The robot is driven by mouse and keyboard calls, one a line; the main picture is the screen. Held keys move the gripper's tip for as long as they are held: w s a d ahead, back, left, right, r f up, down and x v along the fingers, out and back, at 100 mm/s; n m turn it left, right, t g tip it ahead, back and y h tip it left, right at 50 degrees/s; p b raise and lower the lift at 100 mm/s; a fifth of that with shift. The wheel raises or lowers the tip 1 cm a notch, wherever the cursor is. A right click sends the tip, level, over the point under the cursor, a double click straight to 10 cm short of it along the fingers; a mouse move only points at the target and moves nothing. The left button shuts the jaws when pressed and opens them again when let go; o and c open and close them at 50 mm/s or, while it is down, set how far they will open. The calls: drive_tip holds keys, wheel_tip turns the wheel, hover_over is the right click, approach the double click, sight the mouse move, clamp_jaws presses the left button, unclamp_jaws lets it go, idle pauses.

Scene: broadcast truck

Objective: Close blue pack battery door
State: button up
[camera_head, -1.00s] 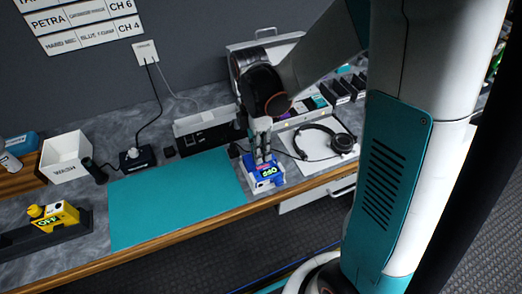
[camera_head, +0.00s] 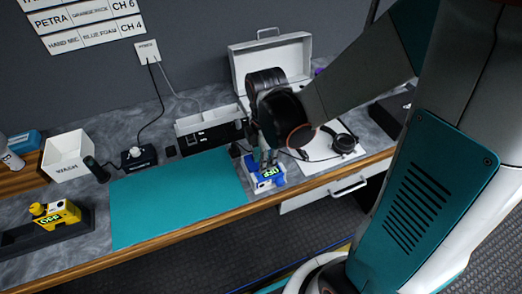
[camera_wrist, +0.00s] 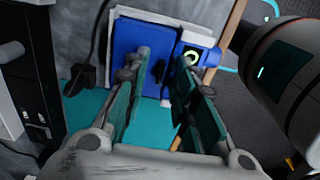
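The blue pack (camera_head: 266,182) sits at the right edge of the teal mat, near the counter's front edge, its small display glowing green-yellow with "OFF". In the wrist view the blue pack (camera_wrist: 195,57) shows beyond my fingertips, its round lit display at the right. A broad blue panel with a pale border (camera_wrist: 130,42) spreads to its left; I cannot tell surely whether this is the battery door. My gripper (camera_head: 268,160) points down just above the pack. In the wrist view its fingers (camera_wrist: 157,80) are apart with nothing between them. Contact with the pack is unclear.
The teal mat (camera_head: 170,195) is clear. A yellow pack (camera_head: 57,213) stands in a dark rack at left. A white bin (camera_head: 68,160), black adapter (camera_head: 138,157) and cables lie behind. Headphones (camera_head: 343,143) lie right; an open case (camera_head: 270,58) stands behind my gripper.

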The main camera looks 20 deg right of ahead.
wheel_tip(320, 180, up, 12)
drive_tip(key=shift+s, duration=0.15)
idle(0.7)
drive_tip(key=s+r+m+t, duration=0.4)
drive_tip(key=m+t, duration=0.3)
drive_tip(key=m, duration=1.1)
drive_tip(key=shift+s+r, duration=0.2)
drive_tip(key=shift+s, duration=0.65)
